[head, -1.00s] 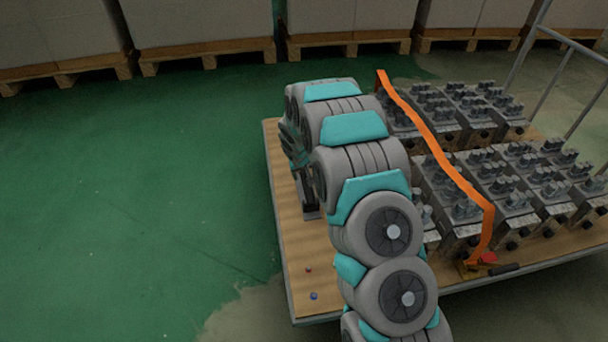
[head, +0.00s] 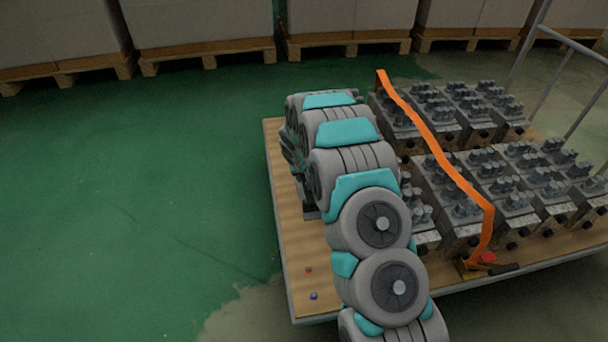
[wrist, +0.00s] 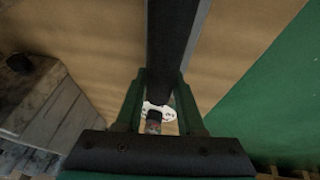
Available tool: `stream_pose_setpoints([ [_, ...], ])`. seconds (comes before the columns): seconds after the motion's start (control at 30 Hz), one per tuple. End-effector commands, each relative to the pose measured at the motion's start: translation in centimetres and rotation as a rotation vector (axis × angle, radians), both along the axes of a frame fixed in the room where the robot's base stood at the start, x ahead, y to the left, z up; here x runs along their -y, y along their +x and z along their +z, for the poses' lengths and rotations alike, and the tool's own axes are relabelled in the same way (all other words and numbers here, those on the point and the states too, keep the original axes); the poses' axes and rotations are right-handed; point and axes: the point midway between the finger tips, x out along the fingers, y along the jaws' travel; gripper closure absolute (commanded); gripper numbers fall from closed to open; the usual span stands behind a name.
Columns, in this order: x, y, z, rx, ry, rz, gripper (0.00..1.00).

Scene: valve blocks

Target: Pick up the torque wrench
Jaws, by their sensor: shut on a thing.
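The torque wrench (wrist: 172,45) shows in the wrist view as a long dark bar, running from the top edge down between my fingers. My gripper (wrist: 158,100) is shut on this bar, with one finger on each side. A pale metal piece with holes and a reddish end shows just between and beyond the fingers; I cannot tell whether it belongs to the wrench. In the head view my arm hides most of the gripper and the wrench. Only a dark bit shows below the arm's end, over the left part of the wooden tabletop (head: 300,255).
Rows of metal valve blocks (head: 455,190) stand right of my arm, with an orange strap (head: 432,145) across them. A ratchet buckle (head: 482,266) lies at the front edge. A red and a blue small piece (head: 314,296) lie front left. Green floor is clear at left.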

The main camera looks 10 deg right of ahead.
Motion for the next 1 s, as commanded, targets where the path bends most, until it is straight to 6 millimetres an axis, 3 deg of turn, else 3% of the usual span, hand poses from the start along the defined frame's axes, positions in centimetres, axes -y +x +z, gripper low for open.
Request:
stream_pose_setpoints([
  [0.03,0.00,0.00,0.00,0.000,0.000,0.000,0.80],
  [0.2,0.00,0.00,0.00,0.000,0.000,0.000,1.00],
  [1.0,0.00,0.00,0.01,0.000,0.000,0.000,1.00],
])
